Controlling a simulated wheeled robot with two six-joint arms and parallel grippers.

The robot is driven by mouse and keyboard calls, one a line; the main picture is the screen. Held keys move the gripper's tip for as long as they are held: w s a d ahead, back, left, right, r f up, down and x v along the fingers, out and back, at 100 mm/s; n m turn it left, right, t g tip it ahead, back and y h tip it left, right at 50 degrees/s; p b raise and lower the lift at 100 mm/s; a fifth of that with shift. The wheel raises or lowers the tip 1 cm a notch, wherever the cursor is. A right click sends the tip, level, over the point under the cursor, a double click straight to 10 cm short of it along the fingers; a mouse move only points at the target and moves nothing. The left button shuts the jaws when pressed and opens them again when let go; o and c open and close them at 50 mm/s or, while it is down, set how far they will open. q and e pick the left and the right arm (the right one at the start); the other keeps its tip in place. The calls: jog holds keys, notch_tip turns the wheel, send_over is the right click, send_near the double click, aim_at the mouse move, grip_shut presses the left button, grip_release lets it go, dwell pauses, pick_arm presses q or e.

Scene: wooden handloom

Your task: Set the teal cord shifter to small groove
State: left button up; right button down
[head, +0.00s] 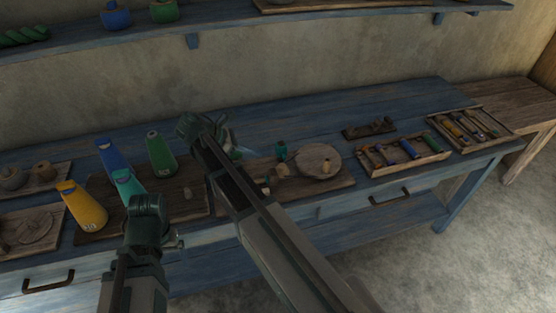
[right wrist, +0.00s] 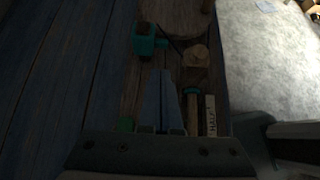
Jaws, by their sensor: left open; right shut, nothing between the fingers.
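A teal block (head: 281,150) with a dark top stands on a wooden board beside a round wooden disc; it appears to be the cord shifter. In the right wrist view the teal block (right wrist: 143,42) is beyond my fingertips, with a dark cord running to its right. The grooves cannot be made out. My right gripper (right wrist: 160,75) is shut and empty above the board, apart from the block; the arm partly hides it in the head view. My left gripper (head: 160,235) is open, low at the table's front; its fingertips are mostly hidden.
The wooden disc (head: 318,154) and a pale lettered strip (right wrist: 210,115) lie near the shifter. Trays of spools (head: 402,158) sit at right.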

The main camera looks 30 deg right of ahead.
aim_at(282, 155)
jog(key=b+x, duration=0.6)
jog(key=x, duration=0.3)
jog(key=shift+d+f, duration=0.1)
jog(key=shift+f, duration=0.05)
jog(key=shift+d+f, duration=0.15)
jog(key=shift+d, duration=0.2)
notch_tip(282, 155, up, 3)
jog(key=shift+f+p, duration=0.15)
jog(key=shift+p, duration=1.05)
jog(key=shift+f, duration=0.15)
jog(key=shift+r, duration=0.2)
